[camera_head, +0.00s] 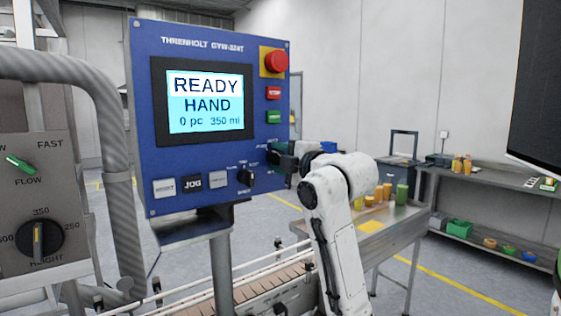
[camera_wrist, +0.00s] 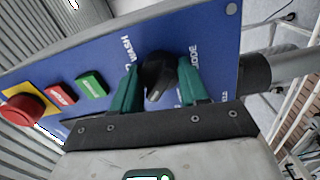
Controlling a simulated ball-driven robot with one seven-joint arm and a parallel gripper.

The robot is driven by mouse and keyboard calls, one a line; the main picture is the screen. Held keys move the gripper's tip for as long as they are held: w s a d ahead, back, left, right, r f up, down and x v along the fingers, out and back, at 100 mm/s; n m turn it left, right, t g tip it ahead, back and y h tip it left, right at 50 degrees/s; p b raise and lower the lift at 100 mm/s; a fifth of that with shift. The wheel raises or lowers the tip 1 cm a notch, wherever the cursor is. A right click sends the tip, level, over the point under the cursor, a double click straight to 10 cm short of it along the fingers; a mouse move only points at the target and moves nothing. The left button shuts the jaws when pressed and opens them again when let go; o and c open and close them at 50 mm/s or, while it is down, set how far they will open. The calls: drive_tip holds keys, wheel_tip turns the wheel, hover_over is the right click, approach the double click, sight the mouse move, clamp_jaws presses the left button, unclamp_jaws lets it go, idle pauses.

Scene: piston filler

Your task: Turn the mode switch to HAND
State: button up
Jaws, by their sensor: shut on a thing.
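The mode switch (camera_wrist: 157,72) is a black knob on the blue control panel (camera_head: 148,100); in the wrist view it sits between my gripper's green fingers, beside the lettering MODE and WASH. My gripper (camera_wrist: 159,84) is shut on this knob, one finger on each side. In the head view my gripper (camera_head: 276,154) reaches the panel's right edge from the right and hides the knob. The panel's screen (camera_head: 206,103) reads READY, HAND, 0 pc, 350 ml. The knob's exact pointer direction is hard to read.
A red emergency button (camera_head: 276,62) and small red (camera_head: 273,93) and green (camera_head: 273,117) buttons sit above my gripper. Another black knob (camera_head: 246,177) is at the lower right of the panel, beside several push buttons. A conveyor (camera_head: 270,289) runs below.

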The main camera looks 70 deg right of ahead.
drive_tip(key=shift+f, duration=0.15)
drive_tip(key=o, duration=1.1)
drive_tip(key=shift+c, duration=0.2)
drive_tip(key=b+v, duration=0.6)
drive_tip(key=v, duration=0.4)
drive_tip(key=shift+s+a, duration=0.25)
drive_tip(key=shift+s, duration=0.05)
